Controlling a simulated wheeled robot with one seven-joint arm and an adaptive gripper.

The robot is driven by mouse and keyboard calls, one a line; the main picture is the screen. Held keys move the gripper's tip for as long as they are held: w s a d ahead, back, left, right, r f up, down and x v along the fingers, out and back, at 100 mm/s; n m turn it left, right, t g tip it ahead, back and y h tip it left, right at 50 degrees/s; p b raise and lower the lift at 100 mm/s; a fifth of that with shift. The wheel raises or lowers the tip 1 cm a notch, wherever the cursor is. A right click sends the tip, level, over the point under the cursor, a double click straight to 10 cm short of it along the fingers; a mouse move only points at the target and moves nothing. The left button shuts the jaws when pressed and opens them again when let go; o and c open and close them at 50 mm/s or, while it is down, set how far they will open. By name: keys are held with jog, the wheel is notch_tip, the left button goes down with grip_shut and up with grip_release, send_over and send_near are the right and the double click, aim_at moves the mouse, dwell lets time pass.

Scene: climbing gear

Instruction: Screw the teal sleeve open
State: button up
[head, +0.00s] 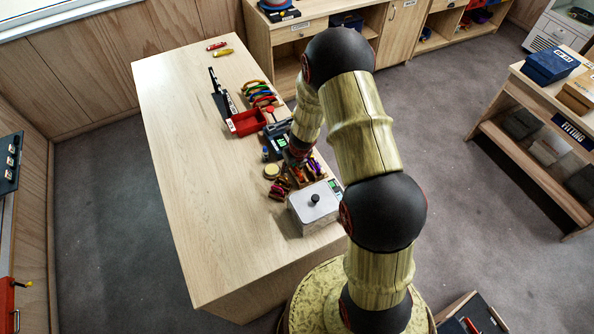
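My gripper (296,162) is at the lower end of my arm, low over the right part of the wooden table (190,160). It is small and dark here, and its fingers blend with the items below, so I cannot tell whether it is open or shut. Small wooden holders with red, purple and orange pieces (279,188) are just below and beside it. I cannot make out a teal sleeve; it may be too small or hidden by my arm. A row of coloured loops, seemingly carabiners (260,92), lies farther back on the table.
A red tray (246,122) and a black upright rack (221,94) are behind my gripper. A grey box with a black knob (312,208) stands in front. A round tan tin (271,171) is to its left. The table's left half is clear.

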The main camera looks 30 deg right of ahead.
jog(key=shift+a, duration=0.55)
jog(key=shift+r, duration=0.15)
jog(key=shift+r+p, duration=1.25)
jog(key=shift+p, duration=0.25)
jog(key=shift+d, duration=0.8)
jog(key=shift+f, duration=0.1)
